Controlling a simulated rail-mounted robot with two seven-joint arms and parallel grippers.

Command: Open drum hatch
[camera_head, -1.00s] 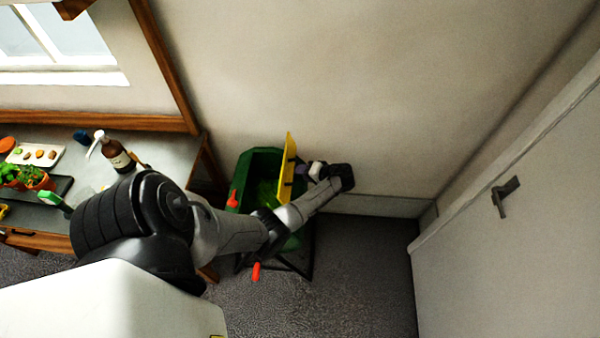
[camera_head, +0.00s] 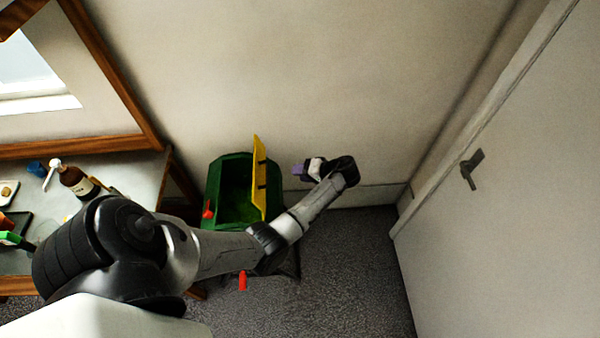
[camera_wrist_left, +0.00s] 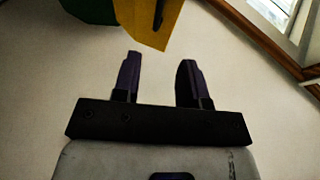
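The green drum (camera_head: 214,190) stands on a dark frame against the wall, with a dark opening in its top. Its yellow hatch (camera_head: 259,180) stands upright at the right side of the opening. My left gripper (camera_head: 298,170) is to the right of the hatch, apart from it. In the left wrist view the two fingers (camera_wrist_left: 158,78) are spread with nothing between them. The hatch (camera_wrist_left: 150,20) and a corner of the drum (camera_wrist_left: 92,8) show beyond the fingertips. My left forearm hides the drum's lower front. My right gripper is not in view.
A table (camera_head: 138,182) at the left carries a brown pump bottle (camera_head: 76,180) and other items. A red-orange handle (camera_head: 243,281) shows below my forearm. A grey door with a lever handle (camera_head: 471,169) stands at the right. The floor (camera_head: 350,270) between is clear.

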